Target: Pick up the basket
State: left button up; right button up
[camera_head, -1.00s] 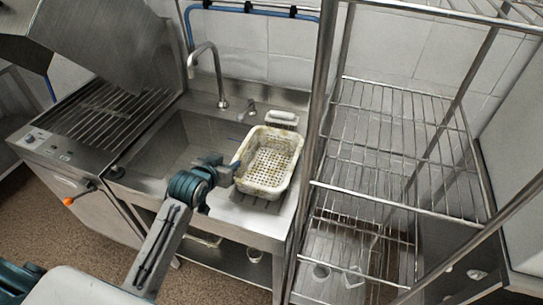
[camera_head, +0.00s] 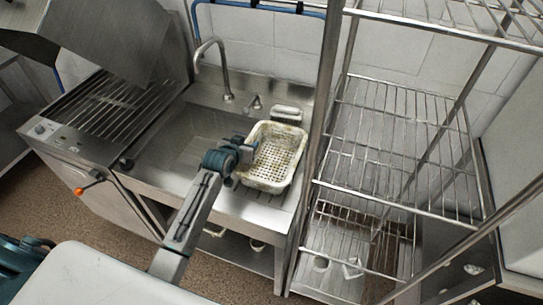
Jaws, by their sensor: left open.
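The white perforated basket (camera_head: 275,158) sits on the right part of the steel sink unit, beside the basin. It is a rectangular tray with a raised rim and looks empty. My left gripper (camera_head: 250,147) is open at the basket's left rim, with its tips close to or over that edge. Whether the fingers straddle or touch the rim cannot be made out. My right gripper is out of view.
The sink basin (camera_head: 175,140) with a tall faucet (camera_head: 226,75) lies left of the basket. A wire shelf rack (camera_head: 400,140) with metal posts stands close on the right. A steel machine (camera_head: 85,130) adjoins the sink on the left.

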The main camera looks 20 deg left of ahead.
pick_arm(q)
jog(key=shift+w+f, duration=0.2)
jog(key=shift+w, duration=0.1)
grip_shut()
jog(key=shift+r, duration=0.1)
